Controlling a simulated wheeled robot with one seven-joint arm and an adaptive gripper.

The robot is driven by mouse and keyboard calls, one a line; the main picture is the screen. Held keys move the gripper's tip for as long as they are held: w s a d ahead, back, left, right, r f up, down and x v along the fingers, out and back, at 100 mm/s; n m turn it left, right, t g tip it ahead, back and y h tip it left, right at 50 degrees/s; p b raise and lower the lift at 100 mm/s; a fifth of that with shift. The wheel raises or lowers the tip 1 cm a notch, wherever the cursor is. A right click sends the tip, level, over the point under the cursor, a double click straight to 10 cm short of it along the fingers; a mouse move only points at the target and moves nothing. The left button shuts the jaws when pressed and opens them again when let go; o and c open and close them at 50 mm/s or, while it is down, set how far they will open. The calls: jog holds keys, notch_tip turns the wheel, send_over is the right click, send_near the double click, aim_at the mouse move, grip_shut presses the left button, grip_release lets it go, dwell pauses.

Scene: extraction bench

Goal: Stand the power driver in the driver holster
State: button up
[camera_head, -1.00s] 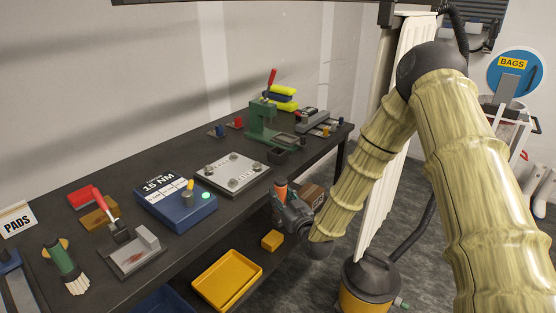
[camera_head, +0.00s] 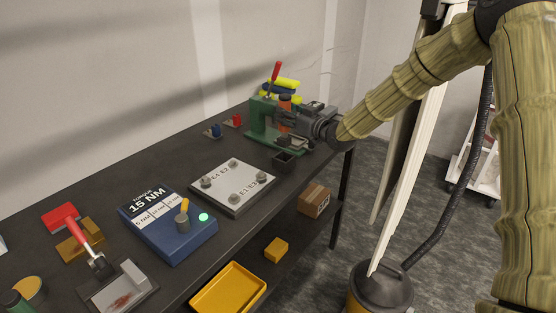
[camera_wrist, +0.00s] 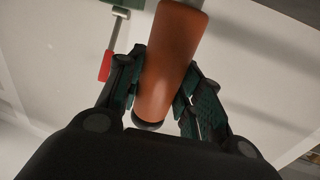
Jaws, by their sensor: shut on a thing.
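The power driver, an orange cylinder (camera_head: 285,103), is in my gripper (camera_head: 286,120) at the far end of the bench, in front of the green press. In the wrist view my gripper's fingers (camera_wrist: 160,90) close on both sides of the orange body (camera_wrist: 170,55), with a grey part at its top edge. In the head view the fingers and press partly hide the driver.
The green press (camera_head: 261,118) with a red lever stands close beside my gripper. A plate with several round studs (camera_head: 233,187) and a blue torque tester (camera_head: 168,222) lie nearer. Yellow and blue items (camera_head: 284,84) are stacked behind. A yellow tray (camera_head: 229,290) is below.

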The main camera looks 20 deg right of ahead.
aim_at(287, 139)
jog(key=shift+w, duration=0.25)
jog(key=shift+f, duration=0.4)
jog(key=s+f+p, duration=0.1)
jog(key=s+f, duration=0.1)
jog(key=s, duration=0.1)
jog(key=shift+a+p, duration=0.15)
jog(key=shift+p, duration=0.25)
jog(key=w+f, duration=0.2)
jog(key=shift+w+a+f, duration=0.1)
jog(key=shift+w+f, duration=0.05)
jog(key=shift+f, duration=0.15)
jog(key=shift+c, duration=0.5)
jog(key=shift+w+f, duration=0.1)
jog(key=shift+f, duration=0.2)
jog(key=shift+s+f+p, duration=0.45)
jog(key=shift+s+p, duration=0.05)
jog(key=shift+p, duration=0.05)
jog(key=shift+s+f, duration=0.1)
jog(key=shift+f, duration=0.2)
jog(key=shift+w+f, duration=0.35)
jog(key=shift+f, duration=0.4)
jog(key=shift+s+r, duration=0.1)
jog(key=shift+s, duration=0.15)
jog(key=o, duration=1.2)
jog(key=shift+w+f, duration=0.1)
jog(key=shift+f, duration=0.1)
